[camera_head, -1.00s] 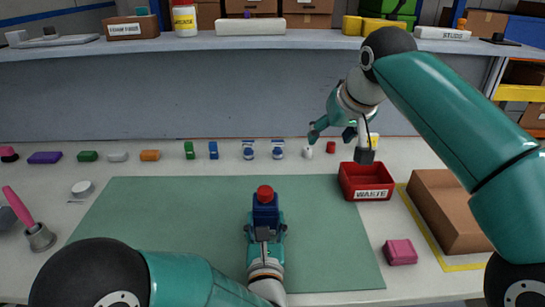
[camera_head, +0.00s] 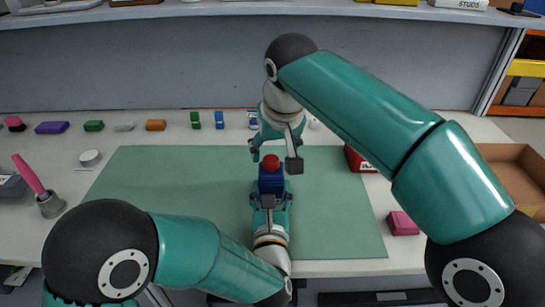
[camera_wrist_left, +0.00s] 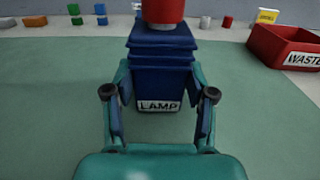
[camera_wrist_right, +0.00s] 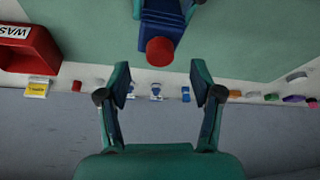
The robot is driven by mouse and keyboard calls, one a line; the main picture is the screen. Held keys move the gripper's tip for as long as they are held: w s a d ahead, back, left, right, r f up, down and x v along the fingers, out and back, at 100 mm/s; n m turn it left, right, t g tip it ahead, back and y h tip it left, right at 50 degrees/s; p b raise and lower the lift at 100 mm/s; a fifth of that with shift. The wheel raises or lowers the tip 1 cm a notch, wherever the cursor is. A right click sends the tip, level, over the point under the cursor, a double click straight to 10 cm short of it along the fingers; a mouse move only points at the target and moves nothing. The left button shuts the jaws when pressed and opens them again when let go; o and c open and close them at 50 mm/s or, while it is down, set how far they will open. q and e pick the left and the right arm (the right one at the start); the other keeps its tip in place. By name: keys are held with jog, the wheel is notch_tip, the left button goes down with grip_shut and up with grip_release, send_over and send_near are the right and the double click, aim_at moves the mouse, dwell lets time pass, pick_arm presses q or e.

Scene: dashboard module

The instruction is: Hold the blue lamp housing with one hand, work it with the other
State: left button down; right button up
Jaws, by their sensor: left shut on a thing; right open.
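The blue lamp housing (camera_head: 271,181) stands upright over the green mat, with a red cap (camera_head: 271,163) on top. My left gripper (camera_head: 270,200) is shut on the housing from the near side. In the left wrist view, its fingers flank the housing (camera_wrist_left: 160,70) and its LAMP label shows. My right gripper (camera_head: 275,160) is open and empty, just behind and above the red cap. In the right wrist view, the red cap (camera_wrist_right: 160,51) lies ahead of the open fingers (camera_wrist_right: 160,85), apart from them.
The red WASTE bin (camera_head: 358,161) is partly hidden behind my right arm. A cardboard box (camera_head: 515,175) is at the right and a pink block (camera_head: 402,223) at the mat's right edge. Several small coloured parts line the back. The green mat (camera_head: 190,190) is mostly clear.

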aim_at(272, 160)
jog(key=shift+x, duration=2.1)
jog(key=c, duration=1.2)
jog(key=shift+r, duration=0.15)
jog(key=shift+r, duration=2.95)
pick_arm(q)
jog(key=shift+c, duration=1.4)
grip_release()
